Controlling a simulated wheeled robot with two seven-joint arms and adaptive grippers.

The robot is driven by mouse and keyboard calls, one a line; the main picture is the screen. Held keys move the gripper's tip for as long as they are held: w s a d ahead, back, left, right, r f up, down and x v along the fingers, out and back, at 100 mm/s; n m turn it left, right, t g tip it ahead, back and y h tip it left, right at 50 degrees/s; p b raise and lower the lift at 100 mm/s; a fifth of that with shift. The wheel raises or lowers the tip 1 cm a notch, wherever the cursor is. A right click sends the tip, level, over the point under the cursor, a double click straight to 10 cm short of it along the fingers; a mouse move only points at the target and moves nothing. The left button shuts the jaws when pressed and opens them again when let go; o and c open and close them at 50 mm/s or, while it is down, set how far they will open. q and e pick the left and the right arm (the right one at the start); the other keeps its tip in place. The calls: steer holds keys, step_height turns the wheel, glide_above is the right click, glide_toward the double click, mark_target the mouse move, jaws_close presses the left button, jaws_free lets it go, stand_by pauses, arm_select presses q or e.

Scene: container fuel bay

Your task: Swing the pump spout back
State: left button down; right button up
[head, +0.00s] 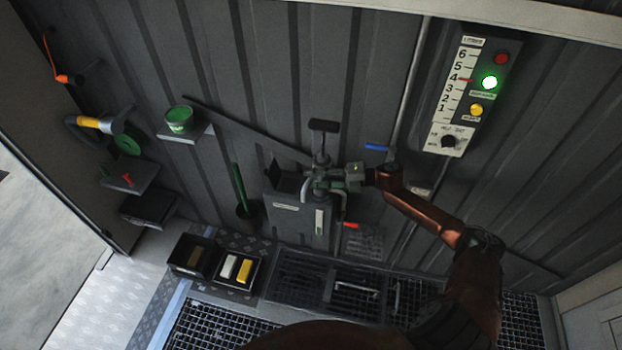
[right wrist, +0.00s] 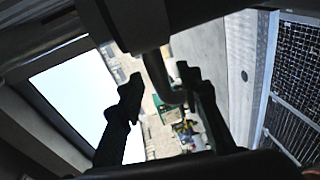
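The pump (head: 290,212) stands against the corrugated wall in the head view, a grey box with a T-shaped handle (head: 323,126) above it. Its grey spout (head: 341,208) bends downward at the pump's right side. My right gripper (head: 352,177) is at the top of the spout, partly covering it. In the right wrist view, the two dark fingers (right wrist: 160,83) are spread apart. The bent spout (right wrist: 157,78) shows between them, closer to the right finger; I cannot tell whether they touch. My left gripper is not in view.
A panel (head: 455,100) with a level scale and a lit green lamp hangs at the upper right. A green tin (head: 179,119) sits on a wall shelf. Black trays (head: 237,284) and floor grating (head: 215,328) lie below. A blue-handled lever (head: 377,147) is just above my right gripper.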

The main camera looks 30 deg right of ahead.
steer(key=v, duration=0.6)
steer(key=shift+d, duration=0.2)
steer(key=shift+r, duration=0.1)
